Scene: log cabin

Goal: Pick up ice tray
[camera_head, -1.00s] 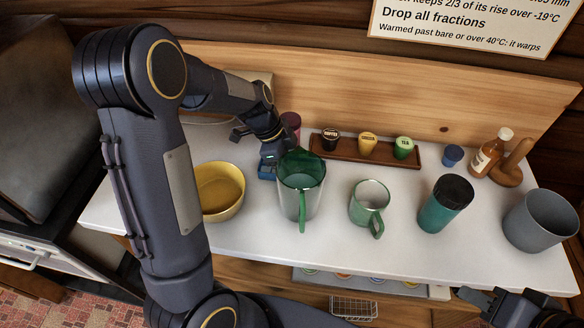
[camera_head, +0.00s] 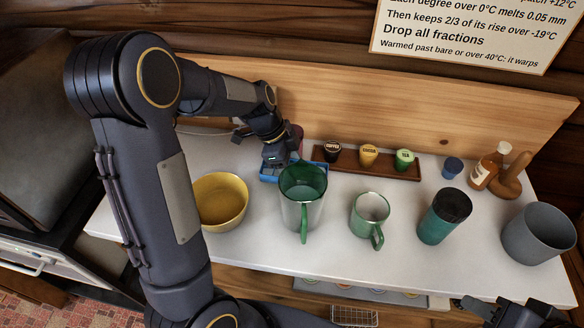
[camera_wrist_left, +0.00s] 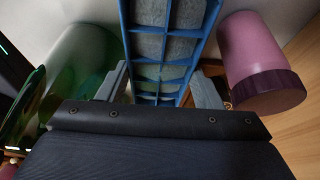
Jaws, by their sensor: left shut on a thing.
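The ice tray is blue with a grid of greyish, icy-looking compartments. It fills the upper middle of the left wrist view (camera_wrist_left: 166,48). My left gripper (camera_head: 277,160) is over the tray at the back left of the counter. In the left wrist view its fingers (camera_wrist_left: 162,88) are on both sides of the tray, shut on it. I cannot tell whether the tray touches the counter. My right gripper (camera_head: 508,310) is at the lower right corner, partly cut off, away from the tray.
The pitcher (camera_head: 302,205) stands just in front of the tray, a yellow bowl (camera_head: 221,200) to its left. A purple cup (camera_wrist_left: 258,60) is close beside the left gripper. A green mug (camera_head: 370,212), teal tumbler (camera_head: 441,218) and grey bucket (camera_head: 538,228) stand rightward. A wooden rack (camera_head: 345,165) holds pods.

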